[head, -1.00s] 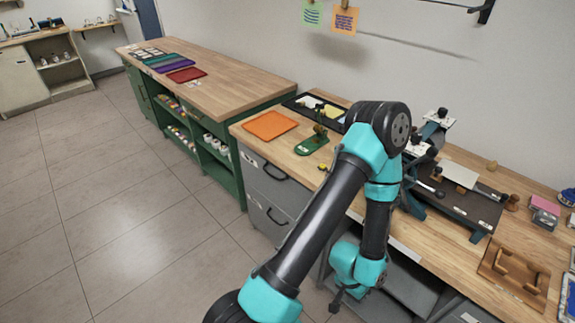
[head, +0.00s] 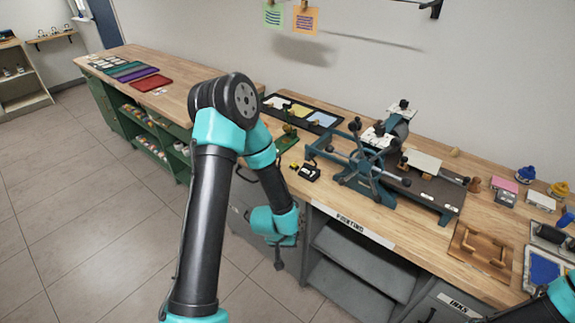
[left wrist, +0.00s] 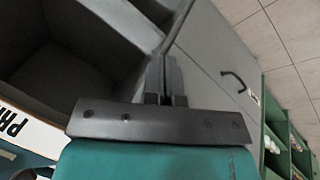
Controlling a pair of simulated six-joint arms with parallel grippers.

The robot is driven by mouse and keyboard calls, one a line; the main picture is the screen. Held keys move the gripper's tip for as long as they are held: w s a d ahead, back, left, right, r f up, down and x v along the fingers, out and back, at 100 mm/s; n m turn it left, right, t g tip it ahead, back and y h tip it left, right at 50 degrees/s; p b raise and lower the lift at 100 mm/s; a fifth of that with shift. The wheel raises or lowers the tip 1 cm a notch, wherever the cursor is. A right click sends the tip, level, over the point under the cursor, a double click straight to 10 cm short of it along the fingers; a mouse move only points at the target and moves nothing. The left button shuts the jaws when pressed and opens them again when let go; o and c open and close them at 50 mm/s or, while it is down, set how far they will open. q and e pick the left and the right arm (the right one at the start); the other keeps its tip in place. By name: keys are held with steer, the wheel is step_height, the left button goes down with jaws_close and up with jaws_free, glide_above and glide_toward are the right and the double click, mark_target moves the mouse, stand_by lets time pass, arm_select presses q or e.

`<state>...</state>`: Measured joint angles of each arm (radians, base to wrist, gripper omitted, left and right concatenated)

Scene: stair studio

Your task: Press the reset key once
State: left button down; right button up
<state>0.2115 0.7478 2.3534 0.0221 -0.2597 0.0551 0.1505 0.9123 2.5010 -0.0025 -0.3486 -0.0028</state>
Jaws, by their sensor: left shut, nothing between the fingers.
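A small black and yellow device (head: 306,171) sits on the wooden printing bench near its front edge. It is too small to make out a reset key on it. My left gripper (head: 279,265) hangs below the bench top, in front of the grey cabinet, lower and to the left of the device. In the left wrist view its fingers (left wrist: 166,75) are shut and empty, with the grey shelf opening beside them. Only a teal piece of my right arm shows at the bottom right corner of the head view; its gripper is out of view.
A teal press (head: 365,165) with a spoked wheel stands just right of the device. A black tray (head: 325,124) lies behind it. A wooden block with handles (head: 482,250) and ink pads are further right. A green bench (head: 180,80) stands at the left.

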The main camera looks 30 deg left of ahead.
arm_select(q)
steer(key=w+a+r+n+t+y, duration=0.1)
steer(key=w+a+r+n+t, duration=0.1)
steer(key=w+a+r, duration=0.55)
steer(key=n+t, duration=0.2)
steer(key=n, duration=0.6)
glide_toward(294, 165)
steer(key=a, duration=0.2)
steer(key=s+a, duration=0.1)
steer(key=shift+f+y, duration=0.3)
steer(key=shift+f, duration=0.1)
steer(key=w+d+r+n+h, duration=0.3)
steer(key=w+d+r+n, duration=0.2)
steer(key=w+r+n, duration=0.1)
steer(key=shift+w+n, duration=0.4)
steer(key=shift+w, duration=0.1)
steer(key=shift+f, duration=4.35)
steer(key=shift+f, duration=0.2)
steer(key=shift+f, duration=0.25)
